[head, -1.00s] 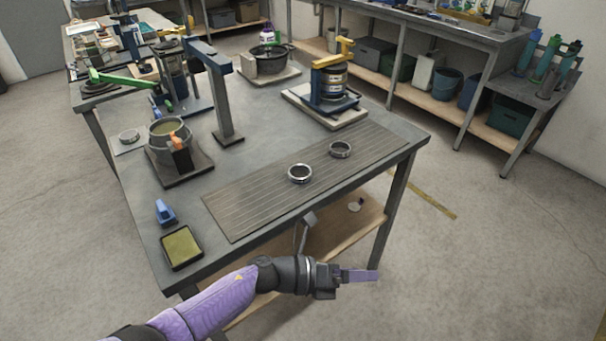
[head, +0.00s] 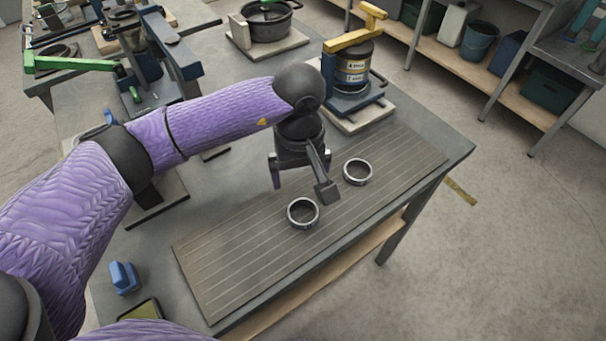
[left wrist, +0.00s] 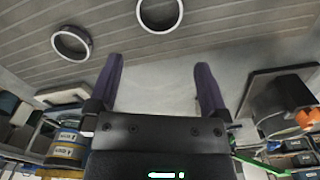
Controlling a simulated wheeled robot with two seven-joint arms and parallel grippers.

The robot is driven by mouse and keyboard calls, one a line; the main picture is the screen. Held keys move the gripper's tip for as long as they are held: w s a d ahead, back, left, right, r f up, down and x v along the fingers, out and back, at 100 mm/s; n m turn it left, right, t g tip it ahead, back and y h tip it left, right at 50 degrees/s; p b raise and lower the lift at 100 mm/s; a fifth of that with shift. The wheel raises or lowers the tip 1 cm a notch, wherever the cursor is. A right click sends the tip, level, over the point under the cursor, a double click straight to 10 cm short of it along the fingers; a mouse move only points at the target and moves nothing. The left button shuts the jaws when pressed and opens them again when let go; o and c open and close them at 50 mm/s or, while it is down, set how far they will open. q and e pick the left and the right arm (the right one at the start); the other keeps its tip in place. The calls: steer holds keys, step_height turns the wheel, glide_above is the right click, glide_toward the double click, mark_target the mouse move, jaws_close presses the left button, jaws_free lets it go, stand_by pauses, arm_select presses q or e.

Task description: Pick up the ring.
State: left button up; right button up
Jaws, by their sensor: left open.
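Two similar metal rings lie on the ribbed grey mat (head: 215,275). The nearer ring (head: 303,226) is at the mat's middle; the farther ring (head: 357,183) is to its right, towards the yellow-handled press. In the left wrist view the nearer ring (left wrist: 160,31) is at the top, partly cut off, and the farther ring (left wrist: 76,59) is at upper left. My left gripper (head: 300,174) is above the table, behind the nearer ring. Its two fingers (left wrist: 160,76) are apart with nothing between them, and it touches neither ring. My right gripper is out of view.
The yellow-handled press (head: 351,75) with a can stands behind the mat. A blue object (head: 123,278) sits at the table's left front. A pot (head: 268,24) stands at the back. My left arm hides part of the table's left. The mat's front left is clear.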

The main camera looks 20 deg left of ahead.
mark_target(303, 216)
arm_select(q)
steer(key=f, duration=0.3)
steer(key=f+b, duration=0.1)
steer(key=f, duration=0.2)
steer(key=s+f, duration=0.1)
steer(key=f, duration=0.2)
steer(key=shift+s+d+f+b, duration=0.1)
steer(key=shift+d+f+b, duration=0.25)
steer(key=shift+d, duration=0.05)
steer(key=c, duration=1.1)
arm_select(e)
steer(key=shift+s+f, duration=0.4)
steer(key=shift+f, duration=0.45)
